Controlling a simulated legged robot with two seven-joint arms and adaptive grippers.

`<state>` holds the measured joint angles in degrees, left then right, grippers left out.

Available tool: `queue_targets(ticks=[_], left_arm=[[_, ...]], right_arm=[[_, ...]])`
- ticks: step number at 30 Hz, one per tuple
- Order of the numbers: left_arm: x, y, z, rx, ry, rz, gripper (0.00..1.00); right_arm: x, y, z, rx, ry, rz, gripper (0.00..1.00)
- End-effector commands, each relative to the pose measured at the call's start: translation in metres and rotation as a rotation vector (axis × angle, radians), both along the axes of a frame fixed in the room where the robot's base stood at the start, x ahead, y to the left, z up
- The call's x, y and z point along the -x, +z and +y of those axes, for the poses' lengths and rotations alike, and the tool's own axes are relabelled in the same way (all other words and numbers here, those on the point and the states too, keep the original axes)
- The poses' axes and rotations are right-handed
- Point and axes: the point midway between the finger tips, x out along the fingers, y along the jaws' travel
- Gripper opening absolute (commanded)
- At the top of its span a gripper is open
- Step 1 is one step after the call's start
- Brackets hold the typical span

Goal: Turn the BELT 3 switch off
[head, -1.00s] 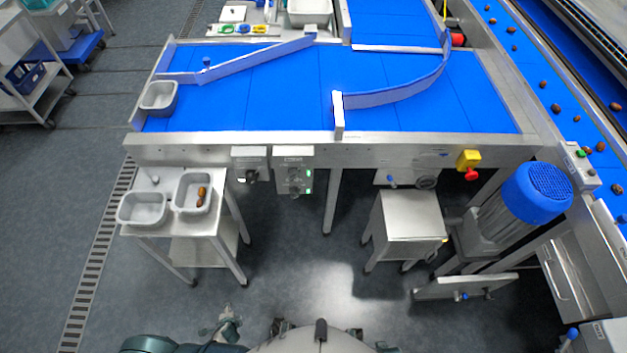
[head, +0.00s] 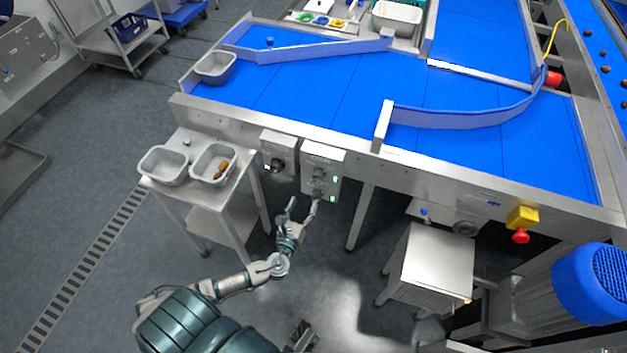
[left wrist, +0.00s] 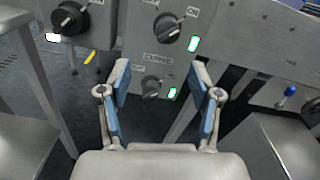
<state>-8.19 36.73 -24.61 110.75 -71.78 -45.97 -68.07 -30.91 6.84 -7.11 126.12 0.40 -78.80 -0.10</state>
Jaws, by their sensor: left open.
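A grey switch box (head: 322,160) on the conveyor's front rail carries an upper rotary knob (head: 320,174) and a lower rotary knob (head: 317,192), each with a green light lit beside it. In the left wrist view the upper knob (left wrist: 166,27) has an ON mark at its upper right, and the lower knob (left wrist: 151,87) shows between my fingers. A single-knob box (head: 279,148) is mounted to the left; its knob (left wrist: 70,18) has a white light. I cannot read BELT 3 on either box. My left gripper (head: 302,205) is open and empty, just below and in front of the two-knob box.
A steel side table (head: 178,140) with two grey tubs stands left of the gripper. A steel cabinet (head: 435,265) and a red emergency button (head: 521,236) are to the right. The blue belt (head: 300,85) lies above the rail.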

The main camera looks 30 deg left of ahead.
Motion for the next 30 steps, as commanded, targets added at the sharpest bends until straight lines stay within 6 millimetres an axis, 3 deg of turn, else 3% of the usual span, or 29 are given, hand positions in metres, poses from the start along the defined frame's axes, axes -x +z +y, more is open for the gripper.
queue_targets(ticks=[6, 12, 18, 26, 27, 30], left_arm=[[-0.052, -0.002, 0.016, 0.004, 0.002, -0.003, 0.64], [-0.086, -0.007, 0.035, 0.019, 0.003, 0.0, 0.64], [-0.102, -0.007, 0.036, 0.016, 0.002, 0.003, 0.64], [-0.103, -0.002, 0.027, 0.006, 0.004, 0.002, 0.64], [-0.103, -0.002, 0.027, 0.005, 0.003, 0.001, 0.61], [-0.103, -0.003, 0.029, 0.007, 0.003, 0.001, 0.36]], right_arm=[[0.001, 0.01, 0.002, 0.001, 0.0, -0.002, 0.4], [0.003, 0.024, 0.003, -0.001, -0.001, -0.007, 0.4], [0.004, 0.032, 0.004, -0.003, -0.001, -0.009, 0.4], [0.003, 0.034, 0.007, -0.011, -0.005, -0.012, 0.4], [0.003, 0.034, 0.006, -0.01, -0.005, -0.012, 0.4], [0.003, 0.033, 0.003, -0.004, -0.003, -0.011, 0.4]])
